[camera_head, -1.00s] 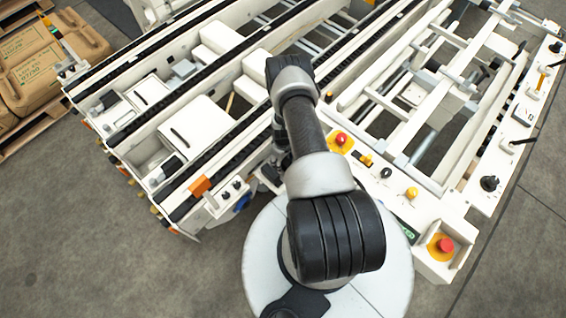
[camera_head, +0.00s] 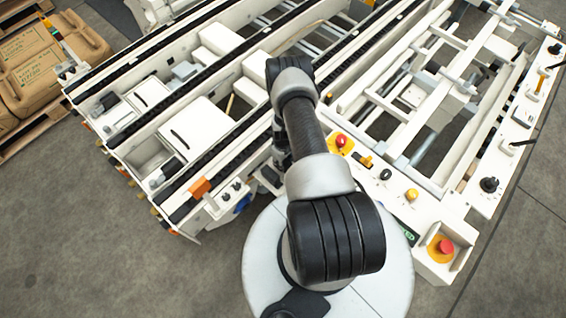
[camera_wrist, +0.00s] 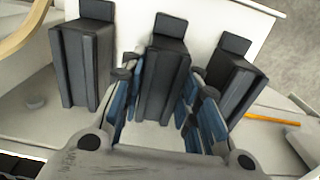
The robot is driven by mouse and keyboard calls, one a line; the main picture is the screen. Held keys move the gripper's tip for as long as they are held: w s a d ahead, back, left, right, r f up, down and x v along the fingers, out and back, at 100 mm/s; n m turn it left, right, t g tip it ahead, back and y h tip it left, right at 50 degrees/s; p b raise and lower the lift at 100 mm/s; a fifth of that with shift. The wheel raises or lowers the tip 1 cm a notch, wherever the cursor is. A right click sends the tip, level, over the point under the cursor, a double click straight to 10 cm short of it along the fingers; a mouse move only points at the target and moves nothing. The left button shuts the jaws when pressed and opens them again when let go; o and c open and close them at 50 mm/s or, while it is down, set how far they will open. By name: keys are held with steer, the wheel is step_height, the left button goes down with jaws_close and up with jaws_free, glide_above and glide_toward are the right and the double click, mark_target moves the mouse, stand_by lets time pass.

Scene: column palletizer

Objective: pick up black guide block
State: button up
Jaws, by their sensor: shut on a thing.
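In the wrist view, several black parts stand in a row, and the middle one is the black guide block (camera_wrist: 168,62) between my fingers. My gripper (camera_wrist: 163,100) has its blue-padded fingers on either side of this block and is shut on it. The block stands upright with a small tab on top. Its lower end is partly hidden by the fingers. In the head view, my arm hides the gripper and the blocks.
Similar black blocks stand close to the left (camera_wrist: 82,65) and right (camera_wrist: 232,80) of the held one. A white panel (camera_wrist: 215,20) rises behind them. In the head view, white conveyor frames (camera_head: 210,120) fill the area, with a red emergency button (camera_head: 446,246) at right and brown stacked sacks (camera_head: 45,65) at left.

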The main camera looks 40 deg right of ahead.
step_height(320, 180, up, 20)
steer(key=p, duration=0.6)
